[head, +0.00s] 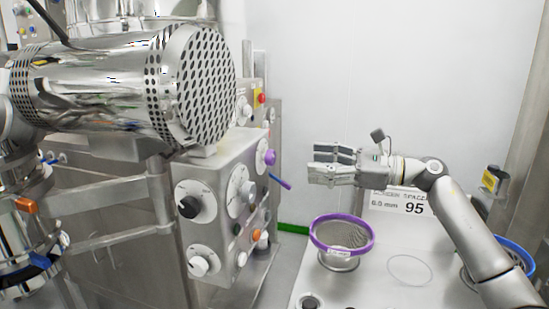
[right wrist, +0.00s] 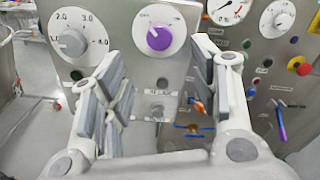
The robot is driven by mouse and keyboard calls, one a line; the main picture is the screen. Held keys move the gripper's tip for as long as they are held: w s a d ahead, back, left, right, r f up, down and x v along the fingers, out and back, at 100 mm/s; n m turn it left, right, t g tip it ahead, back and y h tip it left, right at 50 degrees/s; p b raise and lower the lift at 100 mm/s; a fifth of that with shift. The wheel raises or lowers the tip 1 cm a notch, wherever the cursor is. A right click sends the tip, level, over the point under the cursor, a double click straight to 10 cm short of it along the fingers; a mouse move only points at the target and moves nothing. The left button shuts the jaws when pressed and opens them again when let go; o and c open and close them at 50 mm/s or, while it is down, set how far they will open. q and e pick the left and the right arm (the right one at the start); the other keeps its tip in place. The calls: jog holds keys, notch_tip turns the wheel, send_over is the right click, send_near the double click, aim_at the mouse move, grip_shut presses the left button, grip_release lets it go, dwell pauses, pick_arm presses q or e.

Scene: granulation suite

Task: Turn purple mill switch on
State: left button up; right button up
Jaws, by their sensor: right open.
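The purple mill switch (right wrist: 159,37) is a round knob on a white dial, on a grey panel straight ahead in the right wrist view. In the head view the purple switch (head: 269,157) shows from the side, on the steel control box. Its setting is too small to read. My right gripper (right wrist: 160,95) is open and empty, its fingers either side of the knob in the picture, apart from it. In the head view my right gripper (head: 312,168) hangs to the right of the box with a gap between. My left gripper is not in view.
A purple-handled lever (head: 281,182) juts from the panel below the switch. A grey-knobbed numbered dial (right wrist: 72,42) sits left of it. A purple-rimmed sieve (head: 318,241) stands on the bench below my right arm. A perforated steel drum (head: 198,85) overhangs the box.

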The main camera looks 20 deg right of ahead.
aim_at(274, 158)
jog(key=p+x, duration=0.4)
jog(key=x, duration=0.5)
jog(key=shift+w+a+r, duration=0.15)
jog(key=shift+w+a, duration=0.05)
jog(key=shift+a, duration=0.15)
jog(key=shift+w+a, duration=0.3)
jog(key=shift+a, duration=0.05)
jog(key=c, duration=1.1)
jog(key=shift+o, duration=0.2)
